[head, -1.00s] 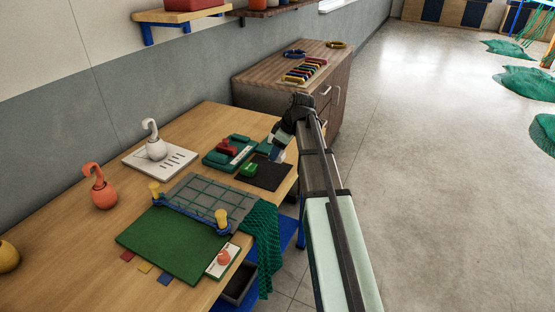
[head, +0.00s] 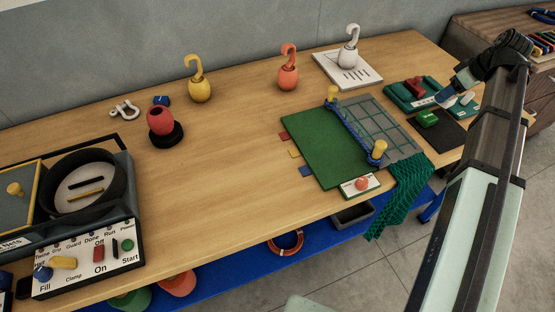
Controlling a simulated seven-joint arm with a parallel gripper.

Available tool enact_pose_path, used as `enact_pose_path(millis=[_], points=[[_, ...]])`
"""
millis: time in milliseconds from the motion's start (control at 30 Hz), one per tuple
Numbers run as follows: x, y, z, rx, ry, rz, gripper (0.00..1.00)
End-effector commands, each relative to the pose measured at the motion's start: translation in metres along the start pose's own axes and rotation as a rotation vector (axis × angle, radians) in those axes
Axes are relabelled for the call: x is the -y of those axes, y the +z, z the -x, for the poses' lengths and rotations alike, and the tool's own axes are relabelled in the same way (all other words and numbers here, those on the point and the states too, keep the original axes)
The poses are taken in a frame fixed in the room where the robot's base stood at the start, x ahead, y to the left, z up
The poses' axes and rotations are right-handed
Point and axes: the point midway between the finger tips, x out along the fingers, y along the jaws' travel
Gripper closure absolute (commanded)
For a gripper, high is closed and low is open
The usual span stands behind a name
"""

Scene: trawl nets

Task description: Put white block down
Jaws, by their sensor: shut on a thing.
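My gripper (head: 456,92) is at the right of the head view, reaching down over the right end of the wooden table. It is shut on a small pale piece, the white block (head: 467,99), which is partly hidden by the fingers. The block is above or close to a dark mat (head: 451,137); I cannot tell whether it touches it. A green block (head: 427,118) sits on the mat, left of my gripper. A green tray (head: 399,97) with a red handled piece (head: 414,87) lies just behind.
A white board (head: 370,75) with a white hooked weight (head: 348,55) stands behind. A green mat (head: 318,150), a grid panel with yellow knobs (head: 380,149) and hanging netting (head: 408,190) lie to the left. A control box (head: 80,255) is far left. The table's middle is clear.

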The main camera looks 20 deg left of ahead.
Motion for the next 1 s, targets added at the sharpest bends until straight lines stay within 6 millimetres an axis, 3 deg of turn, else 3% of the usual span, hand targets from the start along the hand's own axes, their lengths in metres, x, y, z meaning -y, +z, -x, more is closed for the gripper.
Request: enact_pose_path(millis=[100, 500, 1000], points=[[0.026, -0.034, -0.013, -0.001, -0.023, 0.057, 0.84], [0.121, -0.124, -0.048, -0.003, -0.091, 0.232, 0.84], [0.263, -0.208, -0.081, -0.008, -0.177, 0.449, 0.84]])
